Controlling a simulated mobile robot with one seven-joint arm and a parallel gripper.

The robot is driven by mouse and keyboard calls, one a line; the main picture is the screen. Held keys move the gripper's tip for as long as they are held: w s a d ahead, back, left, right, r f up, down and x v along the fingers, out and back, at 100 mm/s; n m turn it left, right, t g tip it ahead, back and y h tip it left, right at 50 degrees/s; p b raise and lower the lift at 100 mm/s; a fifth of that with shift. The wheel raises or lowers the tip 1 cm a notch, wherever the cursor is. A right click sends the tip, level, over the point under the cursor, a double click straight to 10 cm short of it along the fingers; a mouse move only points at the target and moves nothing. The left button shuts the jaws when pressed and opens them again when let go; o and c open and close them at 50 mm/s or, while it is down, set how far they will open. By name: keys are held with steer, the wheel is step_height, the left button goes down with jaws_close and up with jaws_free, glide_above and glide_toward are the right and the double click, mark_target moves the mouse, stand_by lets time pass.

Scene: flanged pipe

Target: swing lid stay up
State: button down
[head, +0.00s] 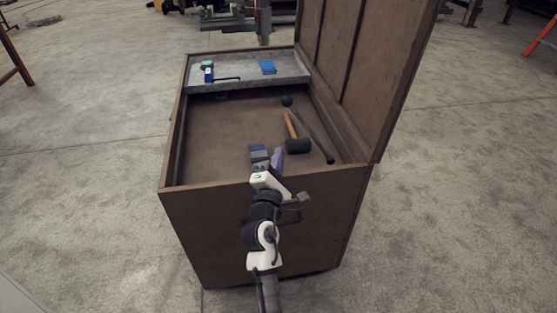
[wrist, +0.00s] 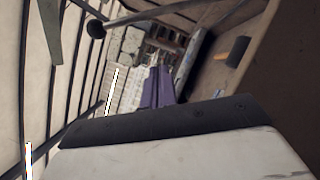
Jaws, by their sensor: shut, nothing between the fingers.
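The lid stay (head: 308,130) looks to be the long dark rod with a round knob at its far end. It lies slanted inside the brown chest, its near end by the right wall. In the wrist view the rod (wrist: 150,16) crosses the top, knob at the left. The lid (head: 368,60) stands open on the right side. My gripper (head: 277,153) is over the chest's near edge, left of the rod and apart from it. Its purple fingers (wrist: 157,85) are together and empty in the wrist view. What joins the rod to the chest is not clear.
A mallet (head: 298,146) with an orange handle lies between my gripper and the rod. The chest's left floor is clear.

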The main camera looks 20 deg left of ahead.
steer(key=w+d+r+p, duration=0.2)
steer(key=w+r+p, duration=0.1)
steer(key=w, duration=0.3)
steer(key=shift+w+r+p, duration=0.2)
steer(key=shift+w+p, duration=0.1)
steer(key=shift+w, duration=0.05)
steer(key=shift+r, duration=0.1)
